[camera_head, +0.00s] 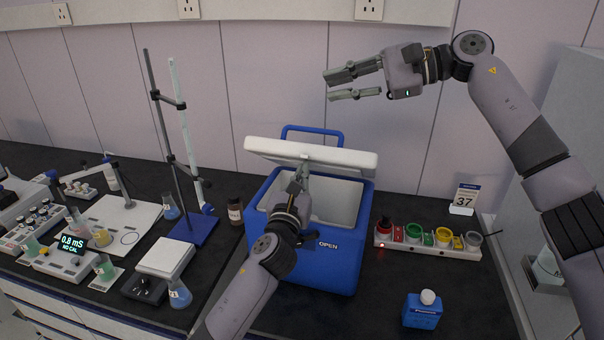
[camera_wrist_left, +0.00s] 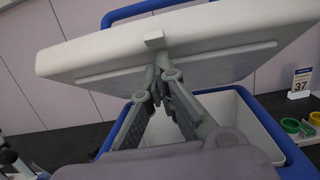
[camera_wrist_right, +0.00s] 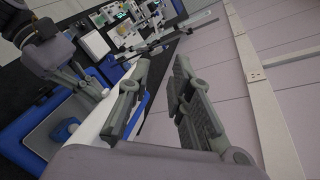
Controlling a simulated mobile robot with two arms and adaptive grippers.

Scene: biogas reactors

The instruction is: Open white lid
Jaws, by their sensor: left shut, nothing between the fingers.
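The white lid (camera_head: 312,154) of the blue cooler box (camera_head: 330,268) is tilted up at the back of the box, and the pale inside shows below it. My left gripper (camera_head: 301,172) is shut and empty, with its fingertips close under the lid's underside. The left wrist view also shows the lid (camera_wrist_left: 160,45) above my fingers (camera_wrist_left: 163,80); whether they touch it I cannot tell. My right gripper (camera_head: 352,82) is open and empty, high in front of the wall. In the right wrist view a blue object (camera_wrist_right: 65,129) lies inside the box.
A blue bottle with a white cap (camera_head: 422,310) stands at the right front. A white rack with coloured round pots (camera_head: 428,240) and a 37 sign (camera_head: 464,199) stand right of the box. A stand with rods (camera_head: 193,225), a dark jar (camera_head: 235,211), flasks and instruments crowd the left.

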